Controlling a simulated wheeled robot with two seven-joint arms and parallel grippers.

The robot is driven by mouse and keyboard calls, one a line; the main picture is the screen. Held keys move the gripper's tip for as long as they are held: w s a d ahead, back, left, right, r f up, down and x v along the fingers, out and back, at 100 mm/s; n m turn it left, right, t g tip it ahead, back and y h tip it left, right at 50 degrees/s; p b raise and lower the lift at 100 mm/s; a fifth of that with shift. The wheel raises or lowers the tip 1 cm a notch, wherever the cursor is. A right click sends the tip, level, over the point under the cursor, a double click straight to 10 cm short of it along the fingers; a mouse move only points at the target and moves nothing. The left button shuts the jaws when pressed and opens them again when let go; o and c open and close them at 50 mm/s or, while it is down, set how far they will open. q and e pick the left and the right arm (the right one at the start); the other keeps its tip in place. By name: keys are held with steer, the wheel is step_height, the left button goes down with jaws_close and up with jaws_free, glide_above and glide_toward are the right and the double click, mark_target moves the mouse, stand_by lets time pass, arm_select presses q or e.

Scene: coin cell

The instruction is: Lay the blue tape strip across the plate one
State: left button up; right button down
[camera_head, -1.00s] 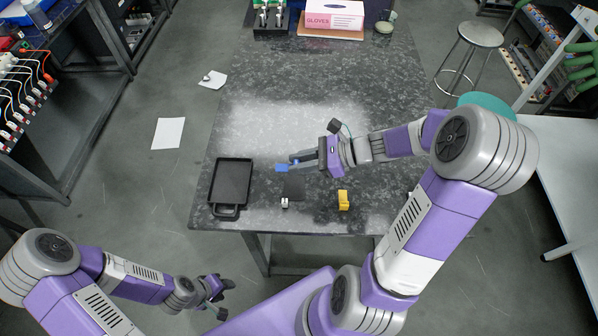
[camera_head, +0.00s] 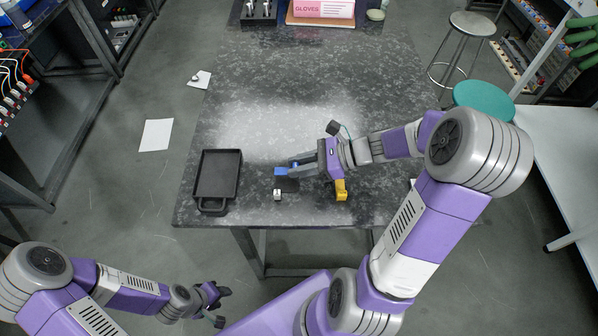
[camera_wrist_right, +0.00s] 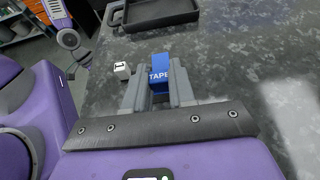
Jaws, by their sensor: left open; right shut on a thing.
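The blue tape strip (camera_head: 281,171) is held between the fingers of my right gripper (camera_head: 295,165). It also shows in the right wrist view (camera_wrist_right: 159,73), with the word TAPE on it. In the wrist view the plate is not clearly seen. My left gripper (camera_head: 213,295) is open and empty, off the table at lower left.
A black tray (camera_head: 217,174) lies left of the plate. A small white block (camera_head: 277,194) is at the plate's front left, and a yellow object (camera_head: 341,190) stands to the right. A gloves box (camera_head: 323,9) is at the back. The table's middle (camera_head: 290,90) is clear.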

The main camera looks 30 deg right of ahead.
steer(key=shift+f+b, duration=0.3)
steer(key=shift+f, duration=0.85)
steer(key=shift+f, duration=0.2)
steer(key=c, duration=0.9)
jaws_free()
steer(key=shift+c, duration=0.2)
steer(key=shift+r, duration=0.15)
steer(key=shift+d+r, duration=0.2)
steer(key=p+v, duration=0.3)
steer(key=v, duration=0.7)
steer(key=shift+s+d+r, duration=0.15)
steer(key=shift+d, duration=0.15)
steer(key=shift+s+d+r, duration=0.1)
steer(key=shift+s+d, duration=0.2)
steer(key=shift+d, duration=0.05)
